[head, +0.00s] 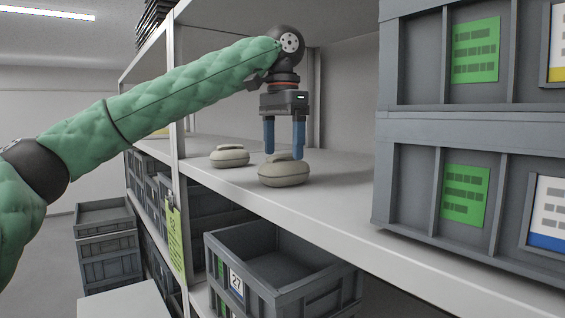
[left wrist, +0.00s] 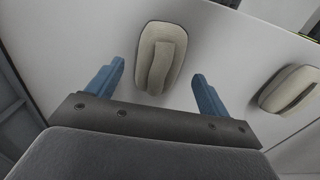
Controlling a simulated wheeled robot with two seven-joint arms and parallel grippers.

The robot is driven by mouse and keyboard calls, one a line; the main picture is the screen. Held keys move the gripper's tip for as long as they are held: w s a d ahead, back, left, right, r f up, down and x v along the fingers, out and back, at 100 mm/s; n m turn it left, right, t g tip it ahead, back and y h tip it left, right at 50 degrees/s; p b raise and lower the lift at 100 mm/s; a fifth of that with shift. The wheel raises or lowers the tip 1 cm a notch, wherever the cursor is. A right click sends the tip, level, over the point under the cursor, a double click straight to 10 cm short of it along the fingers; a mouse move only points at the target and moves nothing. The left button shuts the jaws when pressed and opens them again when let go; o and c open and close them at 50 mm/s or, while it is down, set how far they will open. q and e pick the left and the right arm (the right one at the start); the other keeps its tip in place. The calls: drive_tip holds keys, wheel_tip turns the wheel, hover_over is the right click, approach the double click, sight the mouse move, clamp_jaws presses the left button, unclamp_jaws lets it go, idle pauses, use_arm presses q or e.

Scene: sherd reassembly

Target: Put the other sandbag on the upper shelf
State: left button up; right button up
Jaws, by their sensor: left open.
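Two beige sandbags lie on the grey upper shelf (head: 340,205). The nearer sandbag (head: 284,174) is right under my left gripper (head: 284,150), and the other sandbag (head: 230,156) lies to its left and farther back. My left gripper is open, pointing down, with blue fingers just above the nearer sandbag. In the left wrist view the nearer sandbag (left wrist: 161,58) shows between and beyond the open fingers (left wrist: 158,85), with its strap running lengthwise. The other sandbag (left wrist: 289,90) is at the right edge there. Nothing is held. My right gripper is not in view.
Stacked grey crates (head: 415,165) with green labels stand on the shelf at the right. An open grey crate (head: 285,262) sits below the shelf. A shelf upright (head: 177,95) stands left of the sandbags. The shelf is clear between the nearer sandbag and the stacked crates.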

use_arm(q)
wheel_tip(320, 180, up, 7)
drive_tip(key=shift+f+b, duration=0.1)
drive_tip(key=shift+b, duration=0.95)
drive_tip(key=shift+r, duration=1.15)
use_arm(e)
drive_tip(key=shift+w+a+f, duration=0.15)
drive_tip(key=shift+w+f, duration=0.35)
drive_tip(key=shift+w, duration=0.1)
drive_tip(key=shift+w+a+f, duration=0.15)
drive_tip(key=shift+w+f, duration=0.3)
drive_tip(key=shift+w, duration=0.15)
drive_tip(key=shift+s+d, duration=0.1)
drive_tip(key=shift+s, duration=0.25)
